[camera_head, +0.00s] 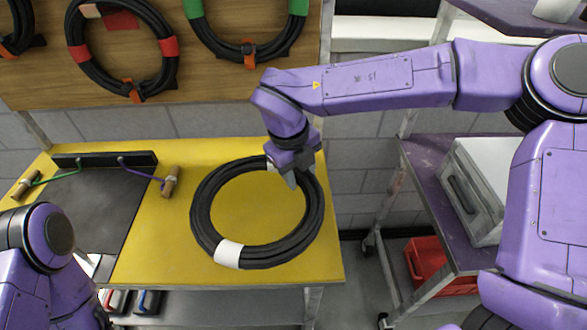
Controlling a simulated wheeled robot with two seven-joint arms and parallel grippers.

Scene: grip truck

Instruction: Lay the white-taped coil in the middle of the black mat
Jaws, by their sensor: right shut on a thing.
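The white-taped coil (203,212) is a black cable ring with white tape bands. It is on the yellow table, right of the black mat. The black mat (82,208) is on the left part of the table, and its middle is bare. My right gripper (293,178) is shut on the upper right part of the coil, beside a white band; its fingertips are partly hidden. My left arm shows at the lower left, but its gripper is not in view.
Wooden-handled cords (168,181) lie at the mat's far edge by a black bar (104,160). Coils with red tape (168,47) and green tape (194,8) hang on a wooden board (225,77). A purple cart (427,165) with a grey case (474,192) stands right, past a gap.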

